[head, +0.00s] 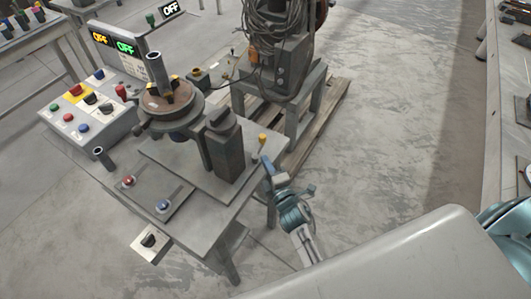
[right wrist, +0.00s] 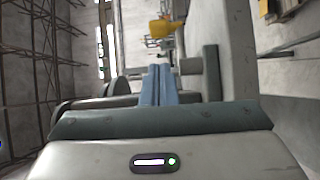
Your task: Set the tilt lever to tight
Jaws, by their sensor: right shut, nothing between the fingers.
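A small lever with a yellow knob (head: 262,138) stands at the right edge of the grey workbench (head: 205,205), beside the dark post of the positioner (head: 225,150). It is likely the tilt lever; I cannot read any tight mark. My right gripper (head: 266,160) is just in front of the yellow knob, below it in the head view, and appears apart from it. In the right wrist view the two blue-grey fingers (right wrist: 158,82) are shut together and empty, with a yellow shape (right wrist: 162,28) beyond their tips. My left gripper is not in view.
A red knob (head: 128,181) and a blue knob (head: 163,205) sit on a plate at the bench front. A machine on a pallet (head: 318,118) is behind. Floor at right is open.

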